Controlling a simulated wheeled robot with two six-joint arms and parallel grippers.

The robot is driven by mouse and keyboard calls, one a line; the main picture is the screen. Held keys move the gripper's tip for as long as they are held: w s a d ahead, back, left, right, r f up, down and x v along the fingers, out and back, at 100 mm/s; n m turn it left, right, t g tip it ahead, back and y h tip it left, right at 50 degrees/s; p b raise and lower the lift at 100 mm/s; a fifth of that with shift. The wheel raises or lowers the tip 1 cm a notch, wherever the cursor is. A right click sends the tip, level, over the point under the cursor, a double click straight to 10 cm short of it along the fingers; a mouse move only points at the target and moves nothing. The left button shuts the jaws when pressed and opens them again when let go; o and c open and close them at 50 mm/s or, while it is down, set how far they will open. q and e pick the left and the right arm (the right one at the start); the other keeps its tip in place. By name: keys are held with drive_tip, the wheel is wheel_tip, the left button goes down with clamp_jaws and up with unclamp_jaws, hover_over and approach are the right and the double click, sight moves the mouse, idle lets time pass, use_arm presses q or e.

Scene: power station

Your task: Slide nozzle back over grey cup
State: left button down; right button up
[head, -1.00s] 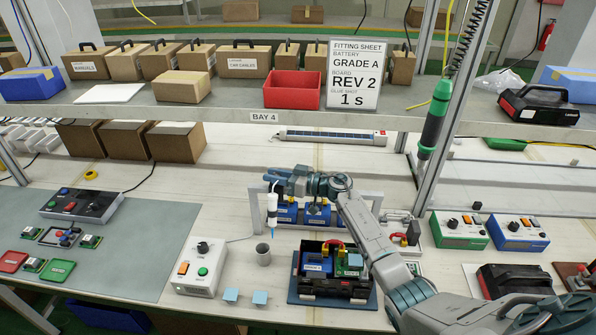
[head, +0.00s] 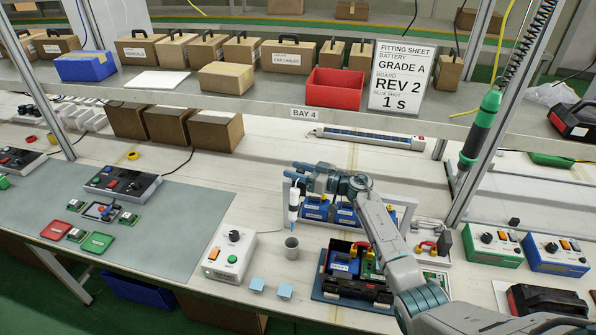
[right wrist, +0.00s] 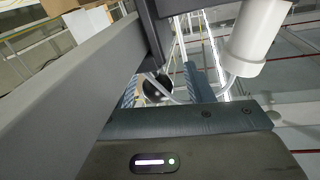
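The nozzle (head: 293,212), a white upright barrel with a blue tip, hangs near the left end of a grey gantry frame. Its tip appears just above the open grey cup (head: 291,248), almost in line with it. Whether they are exactly aligned in depth I cannot tell. My right gripper (head: 303,182) is at the top of the nozzle. In the right wrist view a white cylinder (right wrist: 258,35), probably the nozzle's barrel, stands at upper right. A dark round thing (right wrist: 157,87) shows between the finger pads; their grip is unclear. My left gripper is out of view.
A white control box (head: 229,253) with a black knob and green button stands left of the cup. Light blue pads (head: 257,285) lie in front. A dark open battery case (head: 340,289) stands right, under my arm. The shelf edge (head: 230,103) runs behind.

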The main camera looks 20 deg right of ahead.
drive_tip(key=shift+d, duration=0.1)
drive_tip(key=b+v, duration=0.3)
drive_tip(key=v, duration=0.7)
drive_tip(key=shift+s+d, duration=0.25)
drive_tip(key=shift+s, duration=0.05)
